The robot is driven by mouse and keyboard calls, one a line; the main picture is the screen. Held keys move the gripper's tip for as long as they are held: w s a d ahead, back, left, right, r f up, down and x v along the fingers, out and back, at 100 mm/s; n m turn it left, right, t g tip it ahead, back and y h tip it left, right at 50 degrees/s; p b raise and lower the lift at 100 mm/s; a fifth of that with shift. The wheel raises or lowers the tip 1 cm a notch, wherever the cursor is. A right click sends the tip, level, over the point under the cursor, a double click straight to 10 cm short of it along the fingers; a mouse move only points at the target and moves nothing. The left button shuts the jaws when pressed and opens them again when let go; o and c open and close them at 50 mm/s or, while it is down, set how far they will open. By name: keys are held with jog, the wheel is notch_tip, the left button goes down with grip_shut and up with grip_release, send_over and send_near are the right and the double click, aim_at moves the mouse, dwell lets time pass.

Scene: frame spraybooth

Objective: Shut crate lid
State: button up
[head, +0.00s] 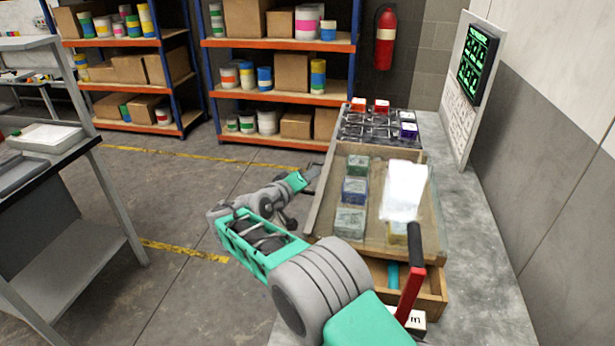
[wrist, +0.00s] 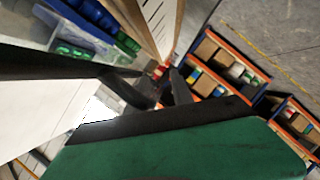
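A wooden crate (head: 437,285) stands on the grey bench at the right. Its wood-framed top with a see-through pane (head: 375,226) looks like the lid; I cannot tell its exact angle. Green and blue blocks show hazily through the pane. A bright white patch covers part of it. My gripper (head: 308,177) is at the left side of the lid, near its wooden edge. In the wrist view the two dark fingers (wrist: 167,82) stand slightly apart with nothing clearly between them. A wooden edge (wrist: 163,22) lies just beyond their tips. Contact cannot be judged.
A compartment tray (head: 372,128) with several blocks stands behind the crate. A screen board (head: 470,85) stands by the right wall. Shelves (head: 278,96) line the back.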

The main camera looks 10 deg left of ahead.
jog(key=shift+o, duration=0.2)
jog(key=shift+a+r, duration=0.15)
jog(key=shift+s+a, duration=0.1)
jog(key=shift+s, duration=0.15)
jog(key=b+v, duration=0.1)
jog(key=v, duration=0.6)
jog(key=shift+s, duration=0.15)
jog(key=shift+r, duration=0.2)
